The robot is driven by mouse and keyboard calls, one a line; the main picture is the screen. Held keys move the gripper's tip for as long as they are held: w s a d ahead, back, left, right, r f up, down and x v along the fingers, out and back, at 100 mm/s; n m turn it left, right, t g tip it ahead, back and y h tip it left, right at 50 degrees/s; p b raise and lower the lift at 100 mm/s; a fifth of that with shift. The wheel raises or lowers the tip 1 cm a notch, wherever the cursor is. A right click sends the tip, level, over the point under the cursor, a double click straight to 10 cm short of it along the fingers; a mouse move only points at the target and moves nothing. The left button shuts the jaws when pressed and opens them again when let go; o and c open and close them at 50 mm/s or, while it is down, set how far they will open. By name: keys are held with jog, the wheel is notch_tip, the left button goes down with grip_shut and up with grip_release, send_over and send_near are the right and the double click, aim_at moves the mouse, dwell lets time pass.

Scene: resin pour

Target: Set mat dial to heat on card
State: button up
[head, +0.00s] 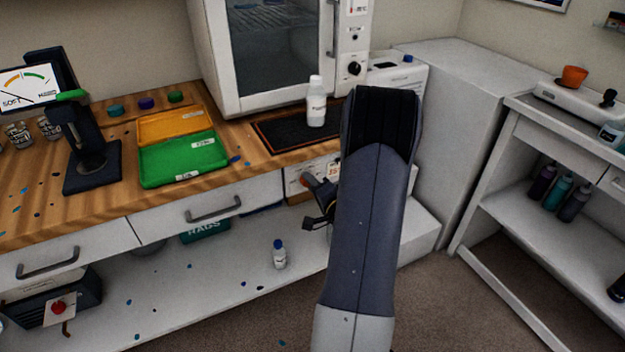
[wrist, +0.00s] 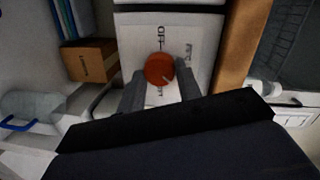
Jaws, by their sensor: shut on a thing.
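The mat dial is a round orange-red knob (wrist: 160,69) on a white panel (wrist: 200,20) with dark lettering, one word reading OFF. In the wrist view my gripper (wrist: 160,76) has one finger on each side of the knob and is shut on it. A pale mark shows near the knob's lower right edge; its exact setting is too small to read. A small card (head: 334,172) with orange print is there, unreadable.
The black heat mat (head: 270,134) lies on the counter above, with a white bottle (head: 316,103) on it. A drawer (head: 215,205) is left of the panel. A small bottle (head: 279,254) stands on the lower shelf. A cardboard box (wrist: 90,60) shows in the wrist view.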

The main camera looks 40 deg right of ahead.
jog(key=shift+f+m+t+p, duration=0.2)
jog(key=shift+m+p, duration=0.75)
jog(key=shift+m, duration=1.45)
jog(key=shift+m+t+p, duration=0.3)
jog(key=shift+m+p, duration=0.65)
jog(key=shift+m, duration=1.45)
jog(key=o, duration=1)
jog(key=shift+d, duration=0.1)
jog(key=s, duration=0.3)
jog(key=s+a, duration=0.1)
jog(key=s, duration=0.6)
jog(key=shift+s+a, duration=0.15)
jog(key=shift+s, duration=0.2)
